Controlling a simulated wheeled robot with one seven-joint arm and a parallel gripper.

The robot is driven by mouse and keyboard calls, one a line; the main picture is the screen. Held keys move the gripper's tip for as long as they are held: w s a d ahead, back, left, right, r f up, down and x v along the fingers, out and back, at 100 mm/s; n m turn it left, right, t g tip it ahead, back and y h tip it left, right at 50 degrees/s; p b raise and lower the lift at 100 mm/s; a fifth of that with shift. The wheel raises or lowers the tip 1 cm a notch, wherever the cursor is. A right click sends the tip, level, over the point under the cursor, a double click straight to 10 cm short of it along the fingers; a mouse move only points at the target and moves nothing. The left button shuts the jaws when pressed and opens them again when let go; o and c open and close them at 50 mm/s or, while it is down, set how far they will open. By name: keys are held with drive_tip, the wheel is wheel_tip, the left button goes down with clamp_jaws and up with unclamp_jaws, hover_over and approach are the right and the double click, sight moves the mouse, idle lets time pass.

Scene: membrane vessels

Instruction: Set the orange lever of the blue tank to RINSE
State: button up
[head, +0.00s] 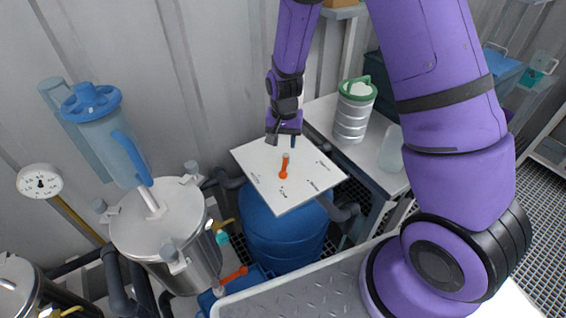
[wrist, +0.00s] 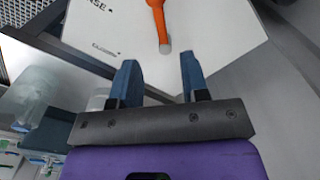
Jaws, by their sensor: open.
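The blue tank (head: 285,240) stands at the centre of the head view with a tilted white panel (head: 255,165) over it. The orange lever (head: 284,168) sits mid-panel, its pale tip toward the back edge. The lever also shows at the top of the wrist view (wrist: 158,18), its grey tip facing my fingers. A partly cut-off label ending in "NSE" (wrist: 97,5) is left of the lever there; other panel markings are too small to read. My gripper (head: 282,138) is open and empty above the panel's back edge, its fingers (wrist: 160,68) apart from the lever tip.
A steel vessel (head: 160,225) with a blue-capped clear filter (head: 110,135) stands left. A second orange handle (head: 235,273) is low by the blue tank. A bench (head: 385,175) with a green-rimmed steel canister (head: 353,110) is on the right. A corrugated wall (head: 200,80) stands behind.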

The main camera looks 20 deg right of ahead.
sight(284, 166)
wheel_tip(284, 166, down, 10)
drive_tip(key=shift+r, duration=0.1)
idle(0.4)
drive_tip(key=shift+c, duration=0.4)
clamp_jaws()
